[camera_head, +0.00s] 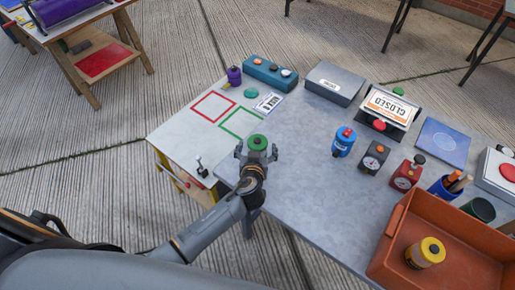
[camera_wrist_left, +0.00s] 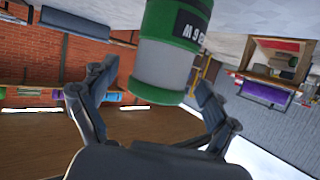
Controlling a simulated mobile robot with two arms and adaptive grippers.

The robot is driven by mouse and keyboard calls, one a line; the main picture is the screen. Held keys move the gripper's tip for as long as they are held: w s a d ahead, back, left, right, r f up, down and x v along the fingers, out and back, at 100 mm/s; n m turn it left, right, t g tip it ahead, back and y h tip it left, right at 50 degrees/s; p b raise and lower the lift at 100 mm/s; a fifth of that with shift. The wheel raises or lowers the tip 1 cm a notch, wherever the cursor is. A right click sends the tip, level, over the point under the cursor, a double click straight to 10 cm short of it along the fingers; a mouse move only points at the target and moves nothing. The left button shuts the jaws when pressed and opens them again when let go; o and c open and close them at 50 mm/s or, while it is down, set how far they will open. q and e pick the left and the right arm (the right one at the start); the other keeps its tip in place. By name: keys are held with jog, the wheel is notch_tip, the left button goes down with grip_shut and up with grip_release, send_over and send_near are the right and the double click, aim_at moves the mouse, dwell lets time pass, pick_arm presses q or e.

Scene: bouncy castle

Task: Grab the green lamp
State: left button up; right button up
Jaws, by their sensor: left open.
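The green lamp (camera_head: 258,141) is a small cylinder with a green cap, near the left part of the grey table. In the left wrist view the lamp (camera_wrist_left: 168,62) shows green bands, a pale grey middle and a dark label, and the picture is turned over. My left gripper (camera_head: 257,151) is open, with its fingers on either side of the lamp. In the left wrist view the fingers (camera_wrist_left: 155,82) stand apart with gaps to the lamp. The gripper hides the lamp's lower part in the head view. My right gripper is not in view.
A blue lamp (camera_head: 343,142), a black gauge (camera_head: 373,158) and a red gauge (camera_head: 408,173) stand to the right. An orange crate (camera_head: 390,235) holds a yellow lamp (camera_head: 425,252). Red (camera_head: 213,92) and green (camera_head: 222,127) outlined squares lie empty behind. The table's middle is clear.

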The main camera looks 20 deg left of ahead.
pick_arm(q)
jog(key=shift+x, duration=0.85)
jog(key=c, duration=1.4)
jog(key=shift+c, duration=0.9)
jog(key=shift+r, duration=0.15)
